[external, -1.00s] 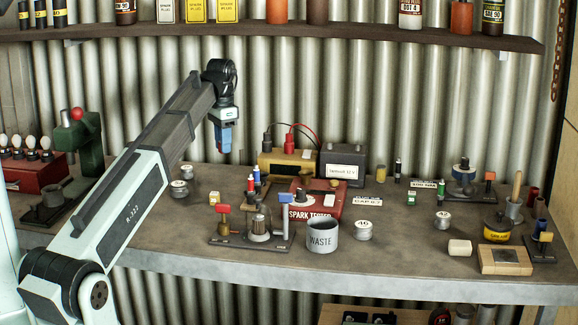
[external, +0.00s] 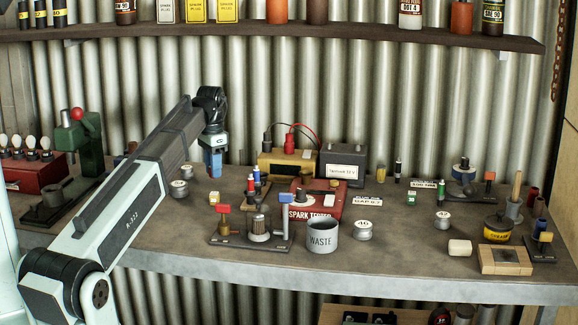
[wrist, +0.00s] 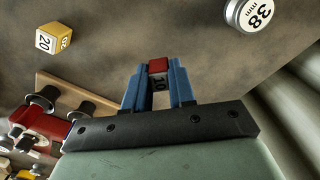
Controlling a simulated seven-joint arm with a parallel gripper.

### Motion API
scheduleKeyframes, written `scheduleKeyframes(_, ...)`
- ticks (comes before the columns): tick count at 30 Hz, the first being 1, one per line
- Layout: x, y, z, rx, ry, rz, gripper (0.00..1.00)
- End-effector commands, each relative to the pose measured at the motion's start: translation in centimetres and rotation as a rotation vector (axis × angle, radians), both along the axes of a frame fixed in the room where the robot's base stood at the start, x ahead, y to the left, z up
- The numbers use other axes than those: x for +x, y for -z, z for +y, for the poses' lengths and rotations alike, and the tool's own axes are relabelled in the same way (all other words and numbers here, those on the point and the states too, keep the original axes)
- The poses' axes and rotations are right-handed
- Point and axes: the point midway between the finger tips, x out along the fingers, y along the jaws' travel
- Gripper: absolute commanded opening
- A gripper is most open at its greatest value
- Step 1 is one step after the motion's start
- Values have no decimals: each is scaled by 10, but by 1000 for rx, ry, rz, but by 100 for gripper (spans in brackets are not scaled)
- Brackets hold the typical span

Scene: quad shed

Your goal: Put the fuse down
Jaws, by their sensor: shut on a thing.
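My gripper (external: 214,165) hangs in the left part of the external view, above the bench. The fuse is held at the fingertips, above the bench surface. In the external view the fingers mostly hide it. A yellow and white fuse (wrist: 53,38) marked "20" lies apart on the bench; it also shows below the gripper in the external view (external: 214,198).
A tin marked "38 mm" (wrist: 252,14) stands to the right in the wrist view. The red spark tester (external: 320,203), waste tin (external: 322,236) and post stand (external: 250,240) occupy the middle of the bench (external: 150,245). Bare bench lies around the yellow fuse.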

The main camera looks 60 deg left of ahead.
Motion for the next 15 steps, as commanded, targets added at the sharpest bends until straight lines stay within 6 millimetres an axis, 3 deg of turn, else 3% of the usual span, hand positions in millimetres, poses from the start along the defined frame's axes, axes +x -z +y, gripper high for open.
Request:
scheduleKeyframes(6,0,23,0,0,0,0,0)
scheduleKeyframes(15,0,24,0,0,0,0,0)
